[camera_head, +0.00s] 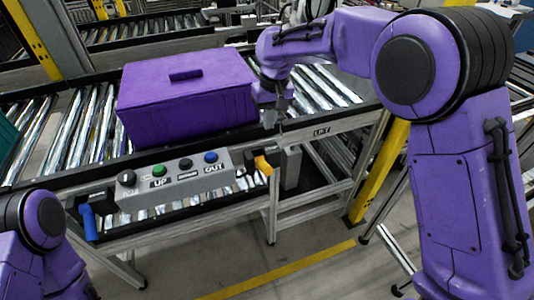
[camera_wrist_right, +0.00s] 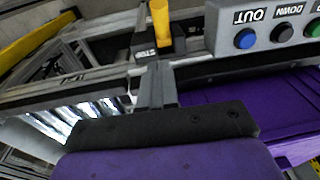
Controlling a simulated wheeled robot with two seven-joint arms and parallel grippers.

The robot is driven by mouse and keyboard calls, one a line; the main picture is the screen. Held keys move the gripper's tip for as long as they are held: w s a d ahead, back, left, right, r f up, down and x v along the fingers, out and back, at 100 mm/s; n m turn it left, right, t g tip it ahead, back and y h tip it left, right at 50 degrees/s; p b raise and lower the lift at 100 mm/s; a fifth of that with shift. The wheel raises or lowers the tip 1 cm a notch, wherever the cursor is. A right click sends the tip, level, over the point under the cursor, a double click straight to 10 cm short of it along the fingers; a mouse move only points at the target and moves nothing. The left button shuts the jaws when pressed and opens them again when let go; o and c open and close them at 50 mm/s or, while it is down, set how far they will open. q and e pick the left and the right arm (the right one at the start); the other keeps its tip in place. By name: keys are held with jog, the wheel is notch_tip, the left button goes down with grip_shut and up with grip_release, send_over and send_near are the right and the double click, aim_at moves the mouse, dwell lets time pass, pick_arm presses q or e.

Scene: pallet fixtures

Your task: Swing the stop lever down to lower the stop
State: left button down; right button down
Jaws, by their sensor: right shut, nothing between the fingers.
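The stop lever has a yellow-orange handle (camera_head: 263,163) on the front rail, just right of the button panel. It also shows at the top of the right wrist view (camera_wrist_right: 160,22), beside a dark block with a STOP label (camera_wrist_right: 145,52). My right gripper (camera_head: 274,116) is shut and empty, above the rail behind the handle in the head view. In the right wrist view its fingers (camera_wrist_right: 156,78) point toward the lever; I cannot tell whether they touch it. The stop itself cannot be made out. My left gripper is out of view; only its arm shows.
A purple lidded box (camera_head: 188,100) sits on the roller conveyor, left of my right gripper. The grey button panel (camera_head: 178,172) has UP, DOWN and OUT buttons. A blue handle (camera_head: 88,222) is at the rail's left end. A yellow post (camera_head: 380,172) stands at right.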

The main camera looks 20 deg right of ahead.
notch_tip(320, 180, down, 4)
jog(key=w, duration=0.1)
jog(key=p, duration=0.2)
send_over(266, 163)
notch_tip(266, 163, down, 7)
jog(key=shift+d+f, duration=0.1)
jog(key=shift+f, duration=0.05)
jog(key=shift+s+f, duration=0.2)
jog(key=shift+f, duration=0.15)
jog(key=shift+f+b, duration=0.15)
jog(key=shift+b, duration=0.15)
